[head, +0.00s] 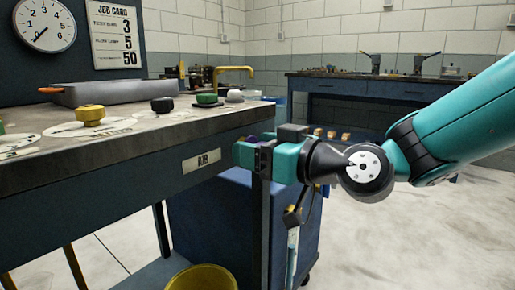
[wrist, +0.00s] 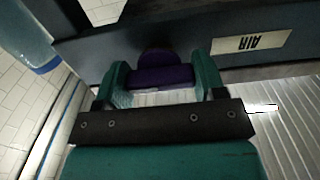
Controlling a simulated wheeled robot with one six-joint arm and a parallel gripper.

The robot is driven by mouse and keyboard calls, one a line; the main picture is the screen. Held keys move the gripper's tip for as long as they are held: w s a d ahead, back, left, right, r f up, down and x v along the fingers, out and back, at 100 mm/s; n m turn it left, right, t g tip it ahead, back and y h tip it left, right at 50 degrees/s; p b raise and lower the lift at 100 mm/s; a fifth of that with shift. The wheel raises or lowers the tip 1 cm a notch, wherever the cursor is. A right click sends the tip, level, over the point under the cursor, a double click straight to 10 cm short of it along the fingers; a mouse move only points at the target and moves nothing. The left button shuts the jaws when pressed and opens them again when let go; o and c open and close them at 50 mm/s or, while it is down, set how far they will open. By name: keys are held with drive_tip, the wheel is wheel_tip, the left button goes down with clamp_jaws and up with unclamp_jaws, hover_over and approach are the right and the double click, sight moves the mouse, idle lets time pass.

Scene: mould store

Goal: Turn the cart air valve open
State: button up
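The cart air valve has a purple handle (wrist: 162,77) on the dark cart's side beam, left of the upside-down AIR label in the wrist view. In the head view only a bit of purple (head: 262,137) shows behind my gripper (head: 268,157), at the beam's right end. In the wrist view the teal fingers of my gripper (wrist: 162,84) stand on either side of the handle. The handle lies crosswise and spans the gap, its ends appearing to touch both fingers. The rest of the valve is hidden.
The cart top (head: 150,128) holds a grey tray (head: 120,92) and several coloured knobs. The AIR label (head: 201,160) is left of my gripper. A blue cabinet (head: 215,225) and yellow bucket (head: 203,277) stand below. The floor at right is clear.

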drive_tip(key=shift+m, duration=0.3)
drive_tip(key=m+p, duration=0.1)
drive_tip(key=m, duration=0.3)
drive_tip(key=shift+r, duration=0.1)
drive_tip(key=m+p, duration=0.2)
drive_tip(key=m, duration=0.3)
drive_tip(key=m+p, duration=0.2)
drive_tip(key=m, duration=0.2)
drive_tip(key=shift+m+p, duration=1.15)
drive_tip(key=shift+m, duration=0.95)
drive_tip(key=shift+f, duration=0.2)
drive_tip(key=o, duration=0.9)
drive_tip(key=shift+d, duration=0.15)
